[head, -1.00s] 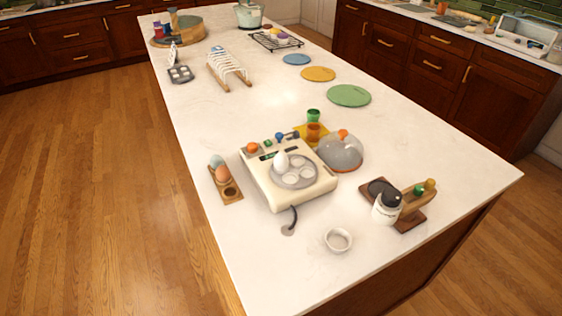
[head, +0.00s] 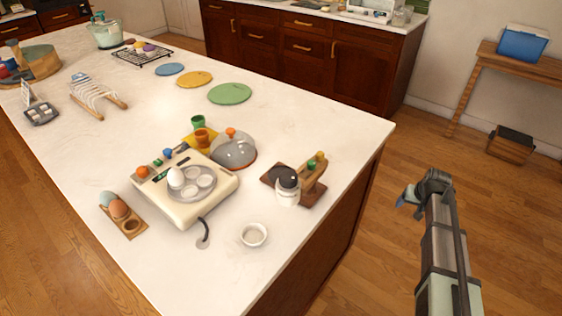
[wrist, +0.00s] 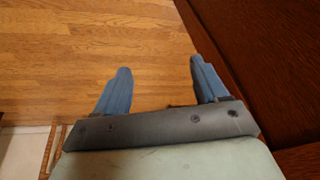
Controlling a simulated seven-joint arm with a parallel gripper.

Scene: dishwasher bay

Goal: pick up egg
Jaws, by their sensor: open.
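A white egg (head: 176,178) sits upright in the grey round tray (head: 200,192) of a cream egg cooker on the counter, in the head view. A brown egg (head: 118,208) and a pale blue egg (head: 106,198) sit in a wooden holder (head: 133,228) to the left of the cooker. My gripper (head: 408,199) is off the counter's right side, well apart from the eggs. In the wrist view my gripper (wrist: 160,84) has its two blue fingers spread, with nothing between them. No egg shows in the wrist view.
A grey dome with an orange knob (head: 233,150) stands behind the cooker. A white-bodied jar (head: 288,192) and a wooden stand (head: 312,180) are to its right. A small white bowl (head: 254,235) and the cooker's cord (head: 203,236) are in front. The counter's right edge (head: 350,185) lies between my gripper and the eggs.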

